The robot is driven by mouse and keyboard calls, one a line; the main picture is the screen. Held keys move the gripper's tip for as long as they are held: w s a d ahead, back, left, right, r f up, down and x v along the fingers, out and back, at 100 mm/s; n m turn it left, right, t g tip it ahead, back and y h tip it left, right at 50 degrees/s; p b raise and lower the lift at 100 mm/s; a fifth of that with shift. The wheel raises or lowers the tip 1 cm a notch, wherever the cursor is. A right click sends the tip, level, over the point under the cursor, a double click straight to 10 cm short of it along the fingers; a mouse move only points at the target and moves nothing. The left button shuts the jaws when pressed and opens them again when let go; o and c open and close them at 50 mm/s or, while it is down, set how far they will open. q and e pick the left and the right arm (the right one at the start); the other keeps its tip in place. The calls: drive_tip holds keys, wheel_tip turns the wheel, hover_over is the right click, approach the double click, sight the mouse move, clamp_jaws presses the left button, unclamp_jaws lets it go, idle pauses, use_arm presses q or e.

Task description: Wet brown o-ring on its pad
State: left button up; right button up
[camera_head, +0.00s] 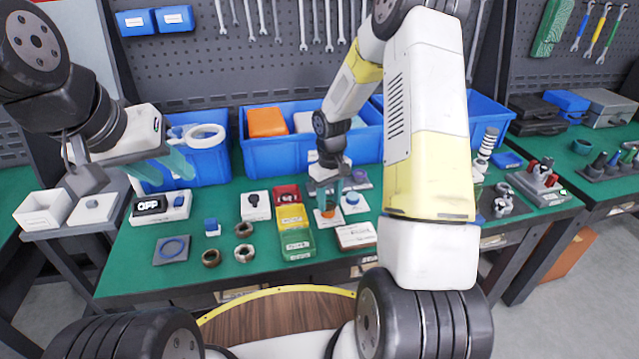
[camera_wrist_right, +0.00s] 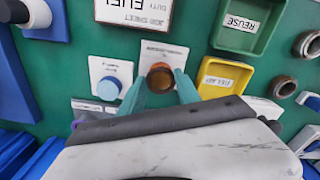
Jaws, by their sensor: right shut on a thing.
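My right gripper (camera_head: 328,203) (camera_wrist_right: 161,90) is at a white card with a round amber-brown pad (camera_head: 327,213). In the right wrist view its teal fingertips stand on either side of a dark brown ring (camera_wrist_right: 160,69), with the amber pad (camera_wrist_right: 160,82) showing there. The gripper is shut on the brown o-ring; the ring looks over or against the pad, and the exact contact cannot be told. My left gripper (camera_head: 163,168) is open and empty at the back left, by a blue bin.
A blue round pad (camera_head: 352,198) stands just right of the amber one. Green, yellow and red trays (camera_head: 297,244) lie left of it. Blue bins (camera_head: 270,155) line the back.

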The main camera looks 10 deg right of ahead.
drive_tip(key=shift+f, duration=0.45)
idle(1.5)
drive_tip(key=shift+r, duration=2.55)
